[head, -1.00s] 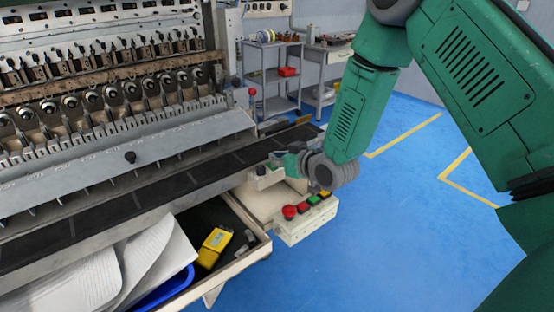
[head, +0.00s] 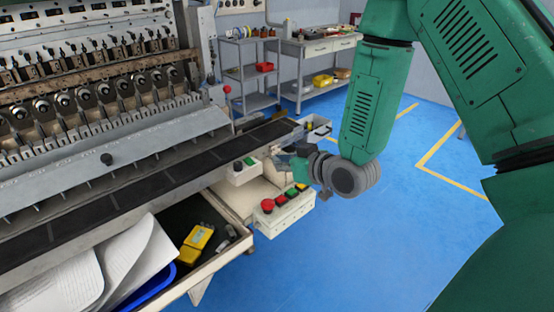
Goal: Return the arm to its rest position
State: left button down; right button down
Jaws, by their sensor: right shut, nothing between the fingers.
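My right arm is the green one that comes in from the right in the head view, with a grey wrist. My right gripper (head: 282,160) is at the end of this arm, small in the picture and pointing left. It is shut with nothing in it. It sits near the right end of the coil winder (head: 110,150), close to a small button box (head: 244,172). A control box (head: 285,212) with red, green and yellow buttons is below it. The grey wrist partly hides what lies behind. My left gripper is out of view.
An open drawer (head: 222,247) holds a yellow device (head: 196,240), papers (head: 95,270) and a blue tray (head: 150,290). A grey shelf (head: 248,75) and a workbench (head: 318,50) stand at the back. The blue floor (head: 340,255) right of the winder is clear.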

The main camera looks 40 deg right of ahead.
jog(key=shift+d+f, duration=0.1)
jog(key=shift+d, duration=0.05)
jog(key=s+a+f+g+b, duration=0.25)
jog(key=s+f, duration=0.35)
jog(key=f, duration=0.3)
jog(key=s+a+f+g+b, duration=0.1)
jog(key=s+a+f+g, duration=0.4)
jog(key=f, duration=0.5)
jog(key=s+a+f+g+b, duration=0.1)
jog(key=s+f+g, duration=0.1)
jog(key=s+f, duration=0.3)
jog(key=s+a+f+g+h+b, duration=0.1)
jog(key=s+f+g, duration=0.2)
jog(key=s, duration=1)
notch_tip(320, 180, down, 3)
jog(key=shift+r+g, duration=0.1)
jog(key=shift+g, duration=0.25)
jog(key=shift+s+a, duration=0.1)
jog(key=shift+s, duration=0.05)
